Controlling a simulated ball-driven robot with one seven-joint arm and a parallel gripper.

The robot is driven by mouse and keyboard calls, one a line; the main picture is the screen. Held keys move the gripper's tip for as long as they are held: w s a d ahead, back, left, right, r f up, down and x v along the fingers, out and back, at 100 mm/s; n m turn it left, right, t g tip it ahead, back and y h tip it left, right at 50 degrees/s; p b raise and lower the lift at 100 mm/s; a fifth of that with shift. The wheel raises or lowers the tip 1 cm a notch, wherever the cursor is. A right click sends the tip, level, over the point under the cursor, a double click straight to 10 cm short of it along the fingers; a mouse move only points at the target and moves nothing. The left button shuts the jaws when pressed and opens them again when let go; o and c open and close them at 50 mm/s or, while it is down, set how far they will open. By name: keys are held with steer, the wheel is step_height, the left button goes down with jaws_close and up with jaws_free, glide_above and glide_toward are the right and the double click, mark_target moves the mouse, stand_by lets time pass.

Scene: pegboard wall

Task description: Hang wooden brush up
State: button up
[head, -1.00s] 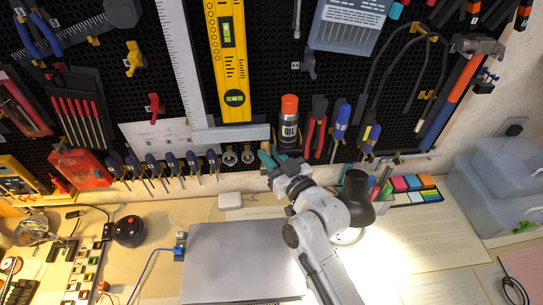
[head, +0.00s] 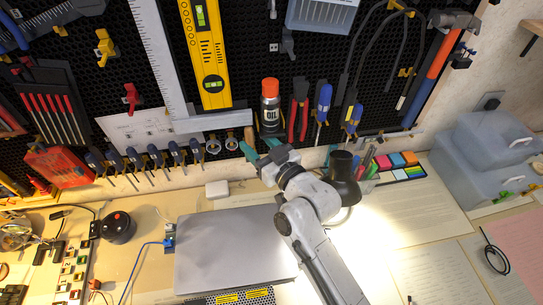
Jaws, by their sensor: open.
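My gripper (head: 258,148) is in front of the lower edge of the pegboard, below and slightly left of the oil can. Its teal fingers are apart. A small brown wooden piece (head: 249,132), which looks like part of the wooden brush, shows upright just above the fingertips against the board. The rest of it is hidden behind the fingers and wrist. I cannot tell whether it touches the fingers or hangs on a hook.
An oil can (head: 270,105), red pliers (head: 298,108) and two ring tools (head: 222,144) hang close around the gripper. A black lamp head (head: 344,178) stands right of my wrist. A closed grey laptop (head: 235,250) lies on the desk below.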

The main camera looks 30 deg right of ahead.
steer(key=s+d+b, duration=0.2)
steer(key=s+b, duration=0.1)
steer(key=s, duration=0.7)
steer(key=s+f+g, duration=0.4)
steer(key=s+f, duration=0.1)
steer(key=s+d+f+g+h, duration=0.1)
steer(key=s+f+g, duration=0.3)
steer(key=s+f, duration=0.1)
steer(key=s+d+f+g, duration=0.1)
steer(key=s+f+g, duration=0.3)
steer(key=f, duration=0.3)
steer(key=shift+s+d+m+h, duration=0.25)
steer(key=shift+s+m+h, duration=0.15)
steer(key=shift+s, duration=0.45)
steer(key=s+d+g, duration=0.1)
steer(key=s, duration=0.2)
steer(key=s+f+m+g, duration=0.1)
steer(key=s+g, duration=0.1)
steer(key=s, duration=0.1)
steer(key=s+d+g+h, duration=0.1)
steer(key=s, duration=0.2)
steer(key=shift+s+d+f+m+g, duration=0.2)
steer(key=shift+d+f+m+g, duration=0.1)
steer(key=shift+g, duration=0.1)
